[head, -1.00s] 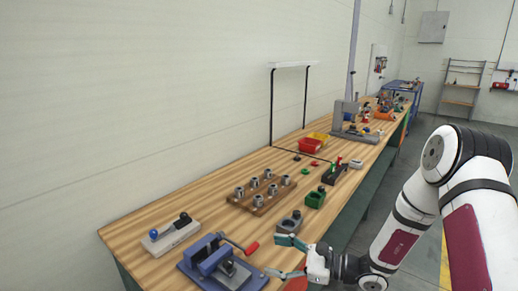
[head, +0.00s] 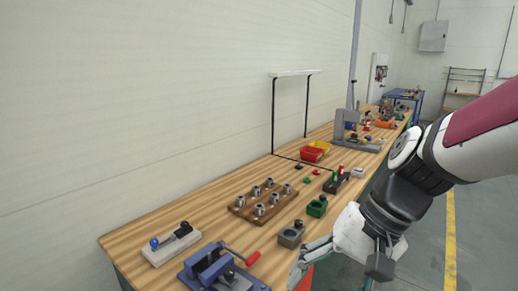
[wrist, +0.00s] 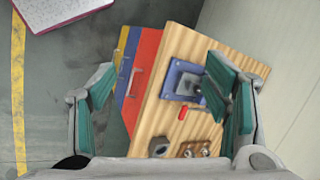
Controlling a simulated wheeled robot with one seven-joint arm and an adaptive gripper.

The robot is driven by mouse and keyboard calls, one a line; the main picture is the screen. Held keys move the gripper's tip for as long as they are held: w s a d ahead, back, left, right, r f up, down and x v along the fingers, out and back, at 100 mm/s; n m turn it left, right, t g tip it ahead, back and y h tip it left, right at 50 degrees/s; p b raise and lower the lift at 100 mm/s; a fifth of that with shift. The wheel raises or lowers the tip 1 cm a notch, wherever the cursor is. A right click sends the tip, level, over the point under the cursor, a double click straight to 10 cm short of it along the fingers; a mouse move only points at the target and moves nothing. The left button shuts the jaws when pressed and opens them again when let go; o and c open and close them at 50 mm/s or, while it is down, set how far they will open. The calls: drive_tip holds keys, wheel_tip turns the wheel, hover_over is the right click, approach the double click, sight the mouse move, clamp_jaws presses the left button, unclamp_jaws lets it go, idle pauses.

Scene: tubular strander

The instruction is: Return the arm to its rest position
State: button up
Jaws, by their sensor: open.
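My gripper (wrist: 165,103) is open and empty in the wrist view, its two green-padded fingers wide apart. In the head view my gripper (head: 312,268) is at the bench's front edge, low in the picture, with its fingertips partly cut off or hidden. My arm reaches in from the right side of the head view. The wooden workbench (head: 150,217) lies to the left of the gripper. In the wrist view the bench top (wrist: 160,115) shows between and below the fingers.
A blue vise (head: 215,268) with a red-tipped handle stands at the near bench end. A wooden block with several metal cylinders (head: 240,211), a grey block (head: 290,236) and a green block (head: 317,207) are near the gripper. Red and yellow bins (head: 312,154) stand farther back. Floor on the right is clear.

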drive_tip(key=s+d+r+n+t+h, duration=0.3)
drive_tip(key=s+d+r+t+h, duration=0.2)
drive_tip(key=d, duration=0.4)
drive_tip(key=shift+v, duration=1.05)
